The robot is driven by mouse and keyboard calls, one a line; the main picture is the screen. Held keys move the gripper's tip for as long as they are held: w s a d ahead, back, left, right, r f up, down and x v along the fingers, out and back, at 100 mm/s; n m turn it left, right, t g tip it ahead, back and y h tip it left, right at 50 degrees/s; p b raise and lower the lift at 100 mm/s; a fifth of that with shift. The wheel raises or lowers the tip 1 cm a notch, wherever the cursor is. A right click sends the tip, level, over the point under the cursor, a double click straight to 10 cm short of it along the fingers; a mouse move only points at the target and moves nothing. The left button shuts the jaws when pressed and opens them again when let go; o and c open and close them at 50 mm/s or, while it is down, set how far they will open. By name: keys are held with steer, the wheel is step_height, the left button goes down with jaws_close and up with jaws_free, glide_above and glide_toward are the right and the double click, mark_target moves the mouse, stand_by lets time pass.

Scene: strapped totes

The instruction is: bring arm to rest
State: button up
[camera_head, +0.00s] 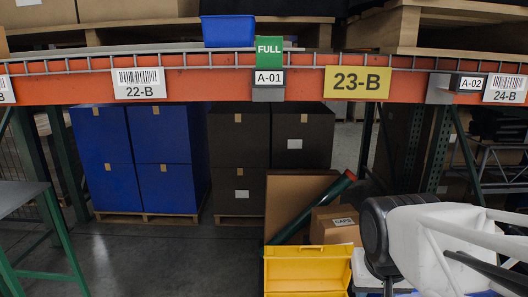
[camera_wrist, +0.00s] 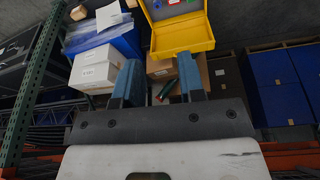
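My gripper (camera_wrist: 158,80) shows in the wrist view with its two blue-grey fingers apart. Nothing is held between them; a cardboard box (camera_wrist: 160,68) and a dark tube lie behind the gap. My arm (camera_head: 440,245), with white links and a dark joint, is at the lower right in the head view. The gripper itself cannot be made out there.
A yellow container (camera_head: 308,268) stands at the bottom centre, near a CAPS carton (camera_head: 335,225) and a leaning green tube (camera_head: 315,208). An orange rack beam (camera_head: 215,84) crosses above, bearing a blue bin (camera_head: 228,31). White boxes (camera_wrist: 95,70) show in the wrist view.

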steer(key=shift+n+g+y, duration=0.3)
steer(key=shift+n, duration=0.3)
steer(key=s, duration=0.2)
steer(key=s+a, duration=0.1)
steer(key=s, duration=0.1)
steer(key=shift+s+f, duration=0.2)
